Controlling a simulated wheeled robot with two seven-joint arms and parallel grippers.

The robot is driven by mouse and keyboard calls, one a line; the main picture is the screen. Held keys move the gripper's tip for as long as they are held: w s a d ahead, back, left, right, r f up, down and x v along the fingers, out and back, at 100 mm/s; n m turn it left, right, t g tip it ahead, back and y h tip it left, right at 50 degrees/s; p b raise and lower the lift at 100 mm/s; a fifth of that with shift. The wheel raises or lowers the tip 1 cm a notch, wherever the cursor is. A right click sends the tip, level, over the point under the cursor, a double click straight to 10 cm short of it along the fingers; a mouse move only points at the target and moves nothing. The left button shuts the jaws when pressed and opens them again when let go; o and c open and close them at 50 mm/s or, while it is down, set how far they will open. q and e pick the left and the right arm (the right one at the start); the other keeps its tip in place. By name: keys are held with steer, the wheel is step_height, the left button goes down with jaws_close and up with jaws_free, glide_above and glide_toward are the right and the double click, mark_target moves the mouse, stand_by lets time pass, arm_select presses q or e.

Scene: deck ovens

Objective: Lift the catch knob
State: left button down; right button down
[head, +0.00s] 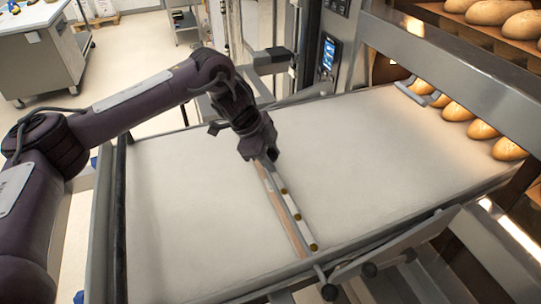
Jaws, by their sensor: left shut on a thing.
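My left gripper (268,157) reaches in from the left and points down at a narrow crossbar (290,212). The crossbar lies across the pale loader belt (190,210) and has small brass-coloured spots along one side. My right gripper is not in view.
The oven opening on the right holds several loaves (482,130) beyond the belt's end. A dark ball-ended lever (329,292) and a handle (390,262) stick out at the front edge. A lit control panel (328,57) stands behind. The belt is otherwise bare.

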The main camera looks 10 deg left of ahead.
arm_select(q)
steer(key=shift+r, duration=0.75)
steer(key=shift+w, duration=0.15)
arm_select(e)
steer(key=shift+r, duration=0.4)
arm_select(q)
steer(key=c, duration=1.2)
jaws_free()
steer(key=shift+o, duration=1.2)
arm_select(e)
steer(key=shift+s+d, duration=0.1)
arm_select(q)
steer(key=shift+f, duration=0.1)
steer(key=b+v, duration=0.1)
steer(key=v, duration=0.7)
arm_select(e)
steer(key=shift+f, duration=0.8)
